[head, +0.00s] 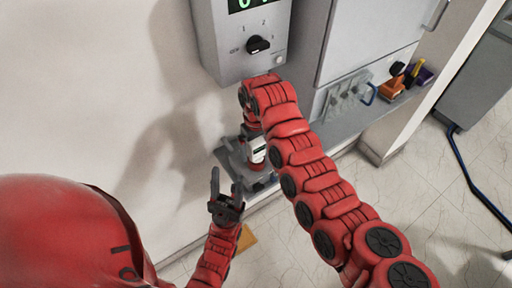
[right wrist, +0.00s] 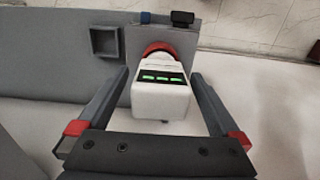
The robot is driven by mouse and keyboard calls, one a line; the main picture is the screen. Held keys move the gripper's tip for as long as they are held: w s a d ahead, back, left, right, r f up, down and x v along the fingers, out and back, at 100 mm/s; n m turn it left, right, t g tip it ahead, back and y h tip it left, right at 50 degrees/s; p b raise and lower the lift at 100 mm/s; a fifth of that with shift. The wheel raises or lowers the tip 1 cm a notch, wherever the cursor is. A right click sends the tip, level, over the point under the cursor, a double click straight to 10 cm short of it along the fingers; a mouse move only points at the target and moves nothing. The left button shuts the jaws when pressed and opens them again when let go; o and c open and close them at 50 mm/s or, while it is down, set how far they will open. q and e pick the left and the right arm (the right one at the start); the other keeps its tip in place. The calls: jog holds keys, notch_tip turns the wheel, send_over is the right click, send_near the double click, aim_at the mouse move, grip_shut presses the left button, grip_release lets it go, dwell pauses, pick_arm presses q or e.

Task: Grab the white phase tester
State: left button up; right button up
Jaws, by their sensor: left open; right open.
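The white phase tester (right wrist: 160,98) is a boxy white device with a dark display and green marks. It stands on a grey shelf, with a red ring at its far end. It also shows, small and partly hidden, in the head view (head: 257,152). My right gripper (right wrist: 160,76) is open, with one finger on each side of the tester; gaps show between the fingers and its sides. In the head view my right gripper (head: 248,146) is mostly hidden under its red arm. My left gripper (head: 227,178) is open and empty, below and left of the tester.
A grey control box (head: 245,50) with a dial hangs on the wall above. Orange and purple tools (head: 403,78) lie on the grey ledge at the right. A square recess (right wrist: 104,41) shows left of the tester.

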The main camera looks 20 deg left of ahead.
jog(key=shift+f, duration=1.2)
grip_shut()
